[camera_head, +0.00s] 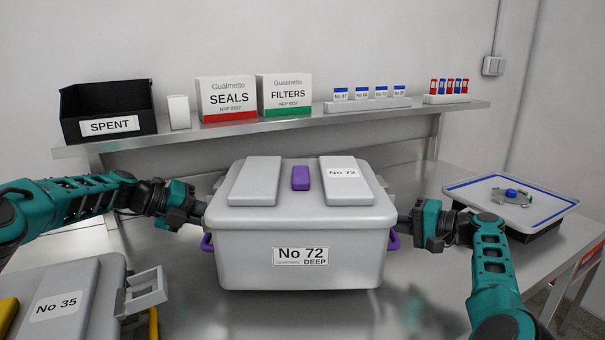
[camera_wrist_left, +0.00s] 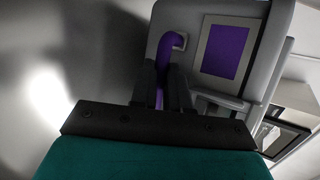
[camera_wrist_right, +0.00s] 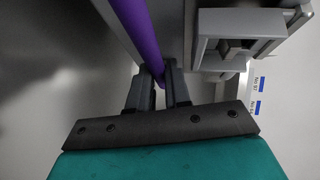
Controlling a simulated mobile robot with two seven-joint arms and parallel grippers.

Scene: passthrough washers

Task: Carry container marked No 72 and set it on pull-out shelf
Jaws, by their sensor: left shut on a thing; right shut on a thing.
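The grey container marked No 72 (camera_head: 300,240) is in the middle of the head view, lid on and level, above the steel table. A purple latch (camera_head: 300,178) sits on its lid. My left gripper (camera_head: 204,212) is at its left side, shut on a purple handle (camera_wrist_left: 168,50), as the left wrist view shows. My right gripper (camera_head: 400,218) is at its right side, shut on the other purple handle (camera_wrist_right: 138,28). I cannot tell how far the container's base is from the table. I cannot make out a pull-out shelf for certain.
A container marked No 35 (camera_head: 60,300) stands at the front left. A blue-edged white tray (camera_head: 555,203) with a small part stands at the right. A raised shelf (camera_head: 300,123) behind holds a black SPENT bin (camera_head: 108,110), SEALS and FILTERS boxes, and small racks.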

